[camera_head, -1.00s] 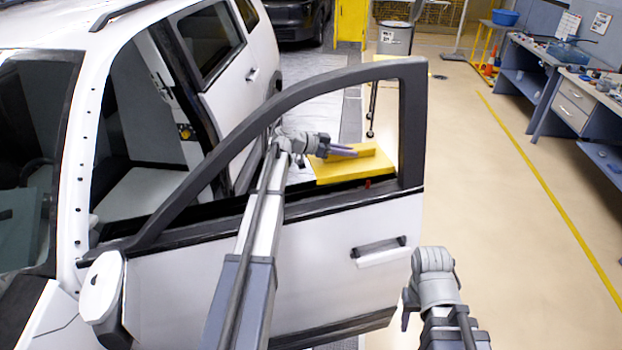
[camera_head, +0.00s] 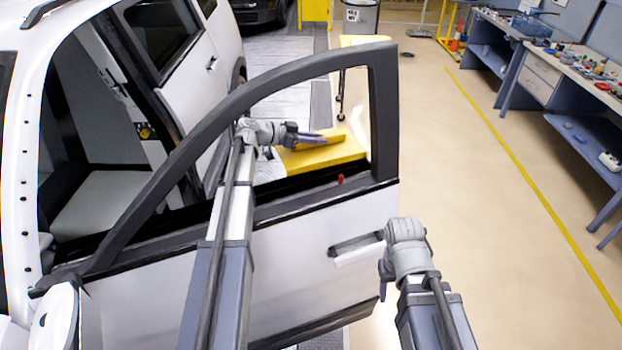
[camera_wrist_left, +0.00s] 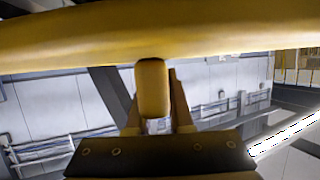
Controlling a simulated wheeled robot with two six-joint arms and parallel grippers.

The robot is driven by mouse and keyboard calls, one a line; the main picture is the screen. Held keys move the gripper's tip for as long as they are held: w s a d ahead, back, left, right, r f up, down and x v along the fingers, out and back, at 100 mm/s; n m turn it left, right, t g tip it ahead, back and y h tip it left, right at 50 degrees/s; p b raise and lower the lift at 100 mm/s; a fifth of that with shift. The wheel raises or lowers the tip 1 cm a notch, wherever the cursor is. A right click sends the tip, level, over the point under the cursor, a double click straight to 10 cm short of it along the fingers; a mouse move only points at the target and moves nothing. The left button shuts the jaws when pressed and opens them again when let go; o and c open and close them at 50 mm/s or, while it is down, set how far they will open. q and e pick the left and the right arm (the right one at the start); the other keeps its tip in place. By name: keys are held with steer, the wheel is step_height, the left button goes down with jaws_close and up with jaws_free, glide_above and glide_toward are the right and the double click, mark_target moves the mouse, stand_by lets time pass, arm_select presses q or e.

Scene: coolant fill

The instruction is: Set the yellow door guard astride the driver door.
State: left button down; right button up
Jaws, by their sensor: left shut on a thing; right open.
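The white driver door (camera_head: 300,265) stands open, with a dark window frame and an empty window opening. My left gripper (camera_head: 308,138) is shut on the yellow door guard (camera_head: 322,157), which shows through the window opening. In the left wrist view the guard (camera_wrist_left: 160,38) spans the top, and its tab (camera_wrist_left: 152,90) is between the fingers. The guard appears above the sill on the door's far side; I cannot tell whether it touches the door. My right gripper (camera_head: 384,278) is open beside the door's handle edge, its fingers partly hidden by the wrist.
The white car body (camera_head: 15,150) is on the left. A yellow-topped stand (camera_head: 362,40) and a grey bin (camera_head: 360,16) stand behind the door. Workbenches (camera_head: 540,75) line the right. The floor between door and benches is clear.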

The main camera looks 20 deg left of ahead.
arm_select(q)
glide_above(316, 189)
steer(key=shift+w, duration=0.45)
steer(key=shift+s+d, duration=0.1)
steer(key=shift+s, duration=0.4)
step_height(316, 189, down, 3)
steer(key=b, duration=0.3)
steer(key=shift+w+f+b, duration=0.1)
steer(key=shift+f+b, duration=0.1)
steer(key=shift+b, duration=0.1)
steer(key=shift+f, duration=0.15)
steer(key=shift+r, duration=0.2)
steer(key=shift+f+b, duration=0.5)
steer(key=shift+f, duration=0.1)
steer(key=c, duration=0.8)
jaws_free()
